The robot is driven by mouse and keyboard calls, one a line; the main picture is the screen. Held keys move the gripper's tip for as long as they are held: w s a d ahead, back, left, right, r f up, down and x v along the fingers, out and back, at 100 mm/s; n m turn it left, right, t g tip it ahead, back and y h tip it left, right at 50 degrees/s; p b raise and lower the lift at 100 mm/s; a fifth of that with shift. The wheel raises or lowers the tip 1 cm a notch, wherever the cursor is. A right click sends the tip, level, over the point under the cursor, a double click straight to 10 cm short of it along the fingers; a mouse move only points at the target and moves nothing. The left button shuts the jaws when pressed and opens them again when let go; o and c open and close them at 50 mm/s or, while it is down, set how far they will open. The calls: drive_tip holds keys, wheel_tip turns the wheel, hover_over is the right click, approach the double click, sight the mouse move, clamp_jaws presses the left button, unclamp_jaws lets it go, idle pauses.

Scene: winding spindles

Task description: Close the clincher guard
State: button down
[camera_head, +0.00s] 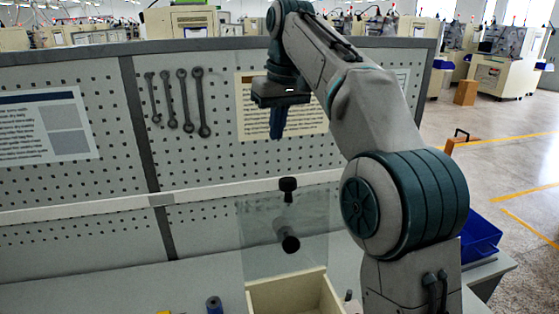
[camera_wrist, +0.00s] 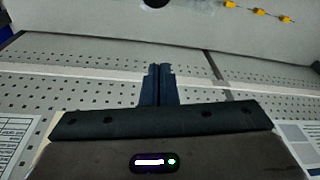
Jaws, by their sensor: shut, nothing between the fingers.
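The clincher guard appears to be the clear panel (camera_head: 262,257) standing upright in the head view, at the cream box (camera_head: 322,284). A black handle (camera_head: 288,186) sits at the panel's top edge. A dark round cylinder (camera_head: 288,240) shows at or through the panel; I cannot tell which. My gripper (camera_head: 277,136) is above the handle, pointing down, shut and empty, with a gap between them. In the wrist view its fingers (camera_wrist: 159,70) are together with nothing between them.
A perforated board (camera_head: 100,150) with hanging wrenches (camera_head: 186,102) and paper sheets stands behind the bench. A blue bin (camera_head: 481,236) is at right. Small yellow items (camera_wrist: 258,12) show in the wrist view.

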drive_tip(key=shift+s+d+f, duration=0.1)
drive_tip(key=shift+s+f, duration=0.4)
drive_tip(key=shift+f, duration=0.95)
drive_tip(key=shift+s+d+f, duration=0.1)
drive_tip(key=shift+s+f, duration=0.35)
drive_tip(key=shift+f, duration=1.05)
drive_tip(key=shift+s+d+f, duration=0.1)
drive_tip(key=shift+s+f, duration=0.4)
drive_tip(key=shift+f, duration=0.95)
